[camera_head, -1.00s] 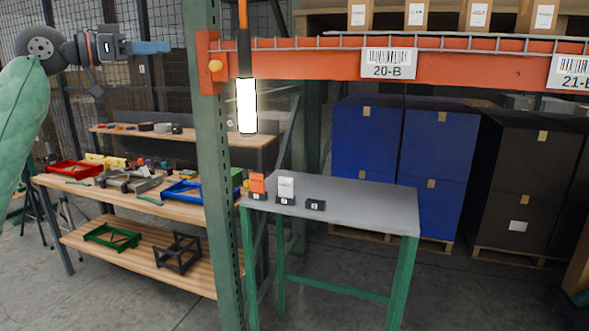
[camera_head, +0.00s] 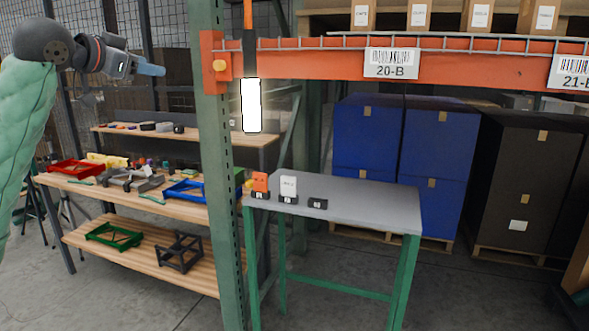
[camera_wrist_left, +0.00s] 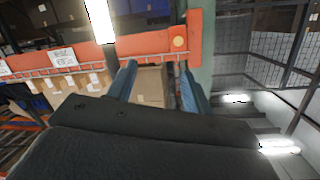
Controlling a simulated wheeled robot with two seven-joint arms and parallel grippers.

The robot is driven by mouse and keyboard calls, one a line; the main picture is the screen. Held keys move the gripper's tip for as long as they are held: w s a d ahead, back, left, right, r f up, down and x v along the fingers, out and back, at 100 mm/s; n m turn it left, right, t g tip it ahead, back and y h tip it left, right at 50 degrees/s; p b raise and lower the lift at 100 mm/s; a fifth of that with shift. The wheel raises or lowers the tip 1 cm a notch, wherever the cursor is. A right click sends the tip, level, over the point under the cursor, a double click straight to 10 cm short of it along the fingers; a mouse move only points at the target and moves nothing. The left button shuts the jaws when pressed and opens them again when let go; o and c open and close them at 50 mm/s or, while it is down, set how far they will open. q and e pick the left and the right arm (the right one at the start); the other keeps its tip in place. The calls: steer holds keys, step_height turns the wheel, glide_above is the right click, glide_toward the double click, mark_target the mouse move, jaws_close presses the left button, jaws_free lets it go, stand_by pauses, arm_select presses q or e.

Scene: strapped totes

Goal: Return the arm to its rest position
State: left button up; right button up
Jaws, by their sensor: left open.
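My left arm comes in from the left in the head view, raised above the workbench. Its gripper (camera_head: 150,69) has blue fingers that point right and slightly down, with nothing seen between them. In the left wrist view the two blue fingers of the gripper (camera_wrist_left: 158,85) stand apart, open and empty. Behind them show the orange rack beam and cardboard boxes. My right gripper is not in view.
A green rack post (camera_head: 213,160) stands right of my left gripper, with an orange beam (camera_head: 330,65) and a lit lamp (camera_head: 251,105). A grey table (camera_head: 370,198) stands below. A wooden workbench (camera_head: 110,196) holds trays and parts.

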arm_select(q)
steer(key=s+d+f+n+g+y, duration=0.1)
steer(key=s+d+f+n+y, duration=0.15)
steer(key=f, duration=1.25)
steer(key=s+d+f+n+g+y, duration=0.1)
steer(key=s+d+f+y, duration=0.2)
steer(key=f, duration=1.2)
steer(key=s+d+f+n+g+y, duration=0.1)
steer(key=s+d+f, duration=0.25)
steer(key=f, duration=1.15)
steer(key=s+d+f+n+g+h+p, duration=0.1)
steer(key=s+d+f+g, duration=0.2)
steer(key=s+f, duration=0.7)
steer(key=s+d+f+g, duration=0.2)
steer(key=s+d+f, duration=0.2)
steer(key=s+f, duration=0.6)
steer(key=s+d+f+n+g, duration=0.1)
steer(key=s+f+g, duration=0.3)
steer(key=s+f, duration=1)
steer(key=s+d, duration=0.1)
steer(key=s, duration=0.1)
steer(key=shift+s+h+p, duration=0.35)
steer(key=shift+s+p, duration=0.05)
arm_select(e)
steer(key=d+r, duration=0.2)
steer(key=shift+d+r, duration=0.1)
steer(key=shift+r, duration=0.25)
arm_select(q)
steer(key=shift+f, duration=0.1)
